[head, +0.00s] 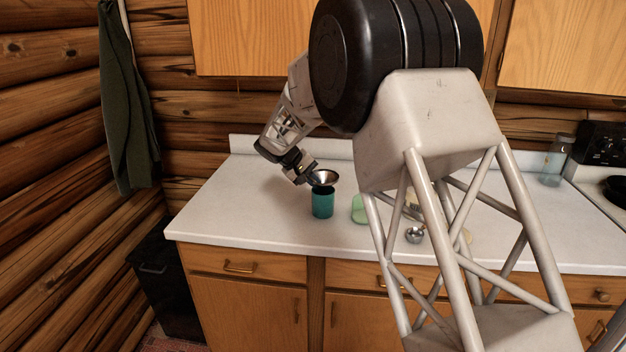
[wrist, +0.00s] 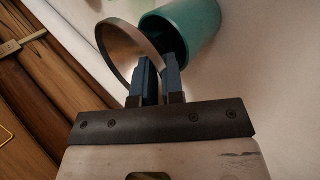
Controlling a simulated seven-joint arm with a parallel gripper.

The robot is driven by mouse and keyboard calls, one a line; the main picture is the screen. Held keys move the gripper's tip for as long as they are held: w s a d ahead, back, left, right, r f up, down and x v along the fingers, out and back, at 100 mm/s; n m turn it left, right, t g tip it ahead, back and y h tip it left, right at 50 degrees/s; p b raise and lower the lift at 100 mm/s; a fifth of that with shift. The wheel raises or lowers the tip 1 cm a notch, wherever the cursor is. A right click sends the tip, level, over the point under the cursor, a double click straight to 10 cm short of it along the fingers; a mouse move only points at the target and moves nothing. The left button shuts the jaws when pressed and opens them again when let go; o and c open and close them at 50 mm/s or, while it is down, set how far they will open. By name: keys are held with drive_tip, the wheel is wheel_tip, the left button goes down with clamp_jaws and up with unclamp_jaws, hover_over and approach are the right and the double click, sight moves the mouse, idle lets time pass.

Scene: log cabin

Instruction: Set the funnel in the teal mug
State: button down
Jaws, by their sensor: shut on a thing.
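The teal mug (head: 322,205) stands upright on the white counter, left of the middle in the head view. It also shows in the wrist view (wrist: 198,28), its dark opening partly covered by the funnel and fingers. The metal funnel (head: 324,177) is at the mug's mouth in the head view, wide end up. In the wrist view the funnel (wrist: 117,40) shows as a silver ring overlapping the mug's opening. My gripper (head: 309,177) is shut on the funnel's edge; its blue fingers show in the wrist view (wrist: 160,75). The spout is hidden, so I cannot tell whether it is inside the mug.
A light green cup (head: 359,210) stands right of the mug, and a small metal scoop or ladle (head: 414,235) lies farther right. My arm hides part of the counter there. A glass jar (head: 556,160) stands by the stove. The counter (head: 235,205) left of the mug is clear.

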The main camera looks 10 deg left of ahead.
drive_tip(key=shift+f, duration=0.8)
drive_tip(key=c, duration=1.2)
unclamp_jaws()
drive_tip(key=shift+f, duration=0.1)
drive_tip(key=shift+o, duration=0.3)
drive_tip(key=shift+f, duration=0.1)
drive_tip(key=shift+s+f, duration=0.15)
drive_tip(key=shift+f, duration=0.2)
drive_tip(key=shift+c, duration=0.2)
drive_tip(key=shift+o, duration=0.2)
drive_tip(key=v, duration=0.8)
drive_tip(key=shift+r, duration=0.6)
drive_tip(key=shift+w+d, duration=0.1)
drive_tip(key=shift+w, duration=0.1)
drive_tip(key=shift+r, duration=0.1)
